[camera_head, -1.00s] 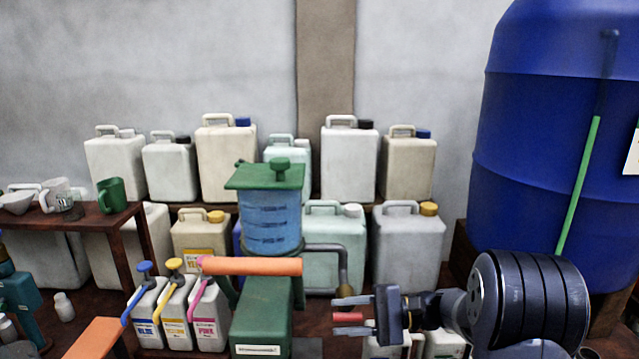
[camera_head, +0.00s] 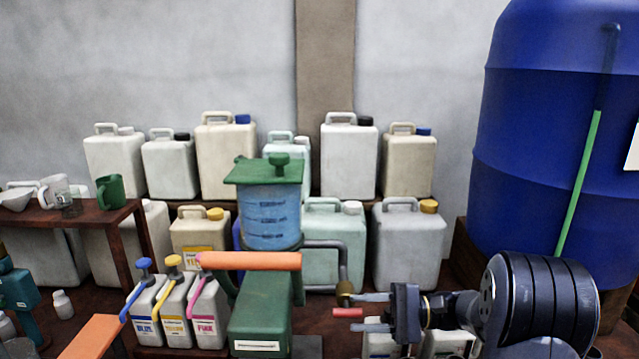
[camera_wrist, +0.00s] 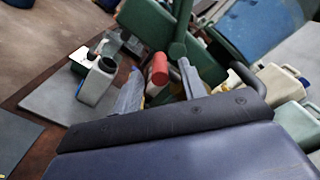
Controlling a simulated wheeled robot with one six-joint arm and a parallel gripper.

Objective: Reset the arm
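My gripper (camera_head: 356,312) is at the lower right of the head view, pointing left. Its two grey fingers are apart, one above and one below a short red handle (camera_head: 341,313), with their tips near its right end. The wrist view shows the red handle (camera_wrist: 159,68) between and just beyond the spread fingers (camera_wrist: 160,82), with a gap on each side. Nothing appears gripped. The handle sits below the brass end of a grey outlet pipe (camera_head: 345,260) beside the green dispenser (camera_head: 262,318). How the handle joins the pipe is hidden.
A large blue vat (camera_head: 540,150) with a green rod stands at right. Small white jugs (camera_head: 380,342) stand just below my gripper.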

